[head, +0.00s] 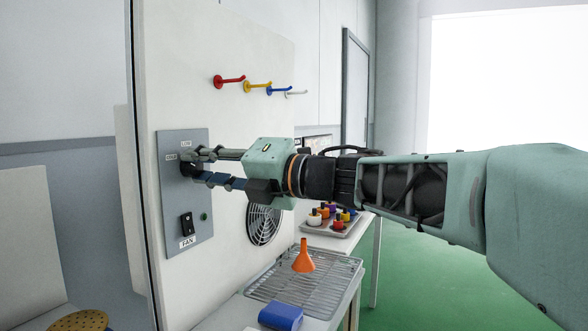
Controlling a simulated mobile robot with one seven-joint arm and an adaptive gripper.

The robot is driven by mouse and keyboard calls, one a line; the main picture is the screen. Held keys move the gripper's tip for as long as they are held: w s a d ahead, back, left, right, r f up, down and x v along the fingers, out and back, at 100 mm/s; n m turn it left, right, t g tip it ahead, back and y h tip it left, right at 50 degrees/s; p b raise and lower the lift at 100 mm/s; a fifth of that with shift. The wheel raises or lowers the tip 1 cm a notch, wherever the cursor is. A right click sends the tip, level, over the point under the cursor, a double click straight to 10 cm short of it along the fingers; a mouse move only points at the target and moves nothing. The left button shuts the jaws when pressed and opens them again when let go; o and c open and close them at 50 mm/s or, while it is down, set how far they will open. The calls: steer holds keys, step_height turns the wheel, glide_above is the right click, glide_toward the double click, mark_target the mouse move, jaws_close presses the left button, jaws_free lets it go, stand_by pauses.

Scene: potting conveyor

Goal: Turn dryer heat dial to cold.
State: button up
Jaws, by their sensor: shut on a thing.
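The dryer's grey control panel (175,202) is on the upright white board at the left. Its dark heat dial (186,169) sits in the upper part, mostly hidden by my fingers. A label that seems to read COLD (171,157) is left of the dial, and one that seems to read LOW (186,143) is above it. My gripper (193,166) reaches in from the right, with one finger above the dial and one below, shut on it. The dial's pointer is hidden, so its setting cannot be told.
Below the dial are a black FAN switch (187,224) and a green light (204,216). A round vent (264,223) is right of the panel. Coloured hooks (229,81) stick out above. A wire rack (310,283), an orange funnel (303,257) and a blue block (281,316) are below.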

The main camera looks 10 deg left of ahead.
mark_target(185, 109)
stand_by(0.3)
steer(key=o, duration=1.2)
steer(key=shift+c, duration=0.2)
step_height(185, 109, up, 8)
steer(key=shift+s+r, duration=0.1)
steer(key=shift+r, duration=0.9)
steer(key=shift+w, duration=0.2)
